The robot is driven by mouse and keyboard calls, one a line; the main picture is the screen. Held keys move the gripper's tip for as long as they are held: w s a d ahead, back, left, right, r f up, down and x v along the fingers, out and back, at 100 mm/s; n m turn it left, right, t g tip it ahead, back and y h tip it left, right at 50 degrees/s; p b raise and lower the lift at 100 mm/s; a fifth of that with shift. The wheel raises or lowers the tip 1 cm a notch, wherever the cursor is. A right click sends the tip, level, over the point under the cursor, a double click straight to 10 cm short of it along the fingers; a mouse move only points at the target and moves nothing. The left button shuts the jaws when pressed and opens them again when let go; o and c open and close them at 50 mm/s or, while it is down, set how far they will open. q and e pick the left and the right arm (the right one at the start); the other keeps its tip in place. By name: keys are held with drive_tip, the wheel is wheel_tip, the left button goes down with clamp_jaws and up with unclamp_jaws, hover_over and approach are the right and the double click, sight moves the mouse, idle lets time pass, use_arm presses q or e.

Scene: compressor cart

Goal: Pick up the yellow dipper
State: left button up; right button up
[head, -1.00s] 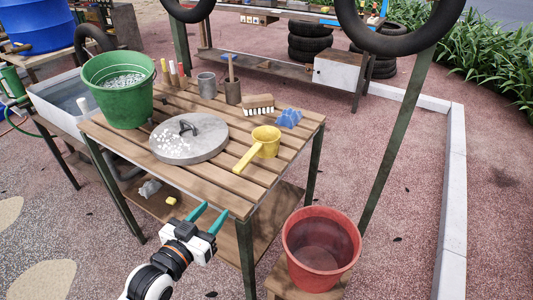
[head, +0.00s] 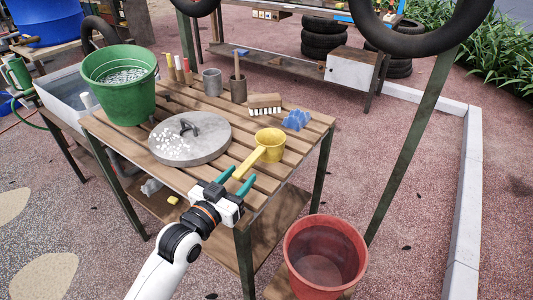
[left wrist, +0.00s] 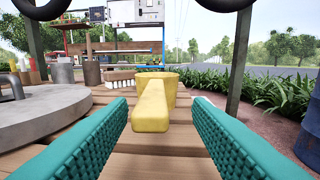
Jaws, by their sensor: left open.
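The yellow dipper (head: 267,146) stands on the slatted wooden table near its right front side, with its handle pointing toward the front left. My left gripper (head: 236,180) is open at the handle's near end, with its teal fingers on either side of the handle tip. In the left wrist view the dipper's handle (left wrist: 151,108) lies between the two open fingers (left wrist: 158,130), with a gap on both sides, and the cup is behind it. My right gripper does not show.
On the table (head: 175,102) a round grey lid (head: 208,150) with white pebbles lies left of the dipper. A brush (head: 265,101), a blue cloth-like item (head: 297,119) and a green bucket (head: 120,92) stand farther back. A red bucket (head: 325,258) is at the front right.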

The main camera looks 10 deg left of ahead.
sight(248, 162)
use_arm(q)
drive_tip(key=x, duration=0.4)
drive_tip(key=shift+w+a+r, duration=0.2)
drive_tip(key=shift+a+r, duration=0.05)
drive_tip(key=shift+r, duration=0.05)
drive_tip(key=shift+w+d, duration=0.15)
drive_tip(key=shift+w, duration=0.35)
clamp_jaws()
